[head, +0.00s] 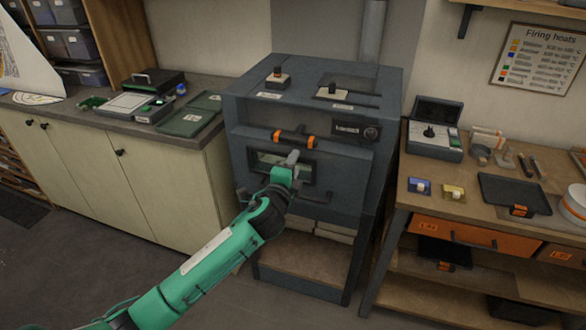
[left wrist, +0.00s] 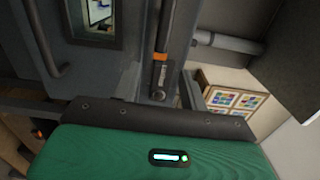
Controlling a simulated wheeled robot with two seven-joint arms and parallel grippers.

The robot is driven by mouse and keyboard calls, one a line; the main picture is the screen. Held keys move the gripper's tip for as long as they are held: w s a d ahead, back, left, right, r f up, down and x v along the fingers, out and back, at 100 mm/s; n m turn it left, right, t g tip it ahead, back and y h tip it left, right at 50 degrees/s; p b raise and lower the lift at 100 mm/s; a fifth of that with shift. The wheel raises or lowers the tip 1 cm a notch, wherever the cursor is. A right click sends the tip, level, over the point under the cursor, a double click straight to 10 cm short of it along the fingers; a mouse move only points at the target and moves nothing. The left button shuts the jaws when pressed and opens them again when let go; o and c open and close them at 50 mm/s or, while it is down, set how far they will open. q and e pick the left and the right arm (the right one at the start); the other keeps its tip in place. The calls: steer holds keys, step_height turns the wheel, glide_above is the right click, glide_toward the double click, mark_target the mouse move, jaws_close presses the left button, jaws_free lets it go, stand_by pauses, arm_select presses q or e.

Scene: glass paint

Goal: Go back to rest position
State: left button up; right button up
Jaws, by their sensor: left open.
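My left arm (head: 200,268) reaches in from the lower left in the head view. Its gripper (head: 292,158) is in front of the grey kiln (head: 355,165), by the small window in its front and just below a dark handle with orange ends (head: 294,136). The gripper is open and I see nothing held in it. Whether it touches the kiln front I cannot tell. In the left wrist view the green gripper body (left wrist: 160,152) fills the bottom, and the kiln window (left wrist: 96,14) shows at the upper left. My right gripper is not in view.
A counter (head: 75,115) with boxes and green mats stands left of the kiln. A workbench (head: 415,195) with a dark tray (head: 514,192), small blocks and an orange drawer (head: 475,238) stands close on the right. The floor (head: 60,280) at lower left is clear.

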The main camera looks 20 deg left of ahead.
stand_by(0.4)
arm_select(q)
steer(key=s+a+f+n+g, duration=0.2)
steer(key=f+g, duration=0.1)
steer(key=f, duration=1)
steer(key=s+a+f+n+g, duration=0.1)
steer(key=a+f+n+g, duration=0.1)
steer(key=f, duration=1.1)
steer(key=s+a+f+n+g+y, duration=0.1)
steer(key=s+f+n+g, duration=0.1)
steer(key=s+f, duration=0.7)
steer(key=s+a+f+n+g, duration=0.2)
steer(key=s+f, duration=0.3)
steer(key=f, duration=0.8)
steer(key=s+f+n+g, duration=0.2)
steer(key=s+f, duration=0.5)
steer(key=s, duration=0.3)
steer(key=s+f+n+g, duration=0.2)
steer(key=s+f, duration=0.6)
steer(key=s, duration=0.3)
steer(key=s+f+n+g, duration=0.2)
steer(key=s+f, duration=0.1)
steer(key=s, duration=0.9)
steer(key=s+f+n+g, duration=0.2)
steer(key=s+f, duration=0.2)
steer(key=s, duration=0.8)
steer(key=shift+s+d, duration=0.2)
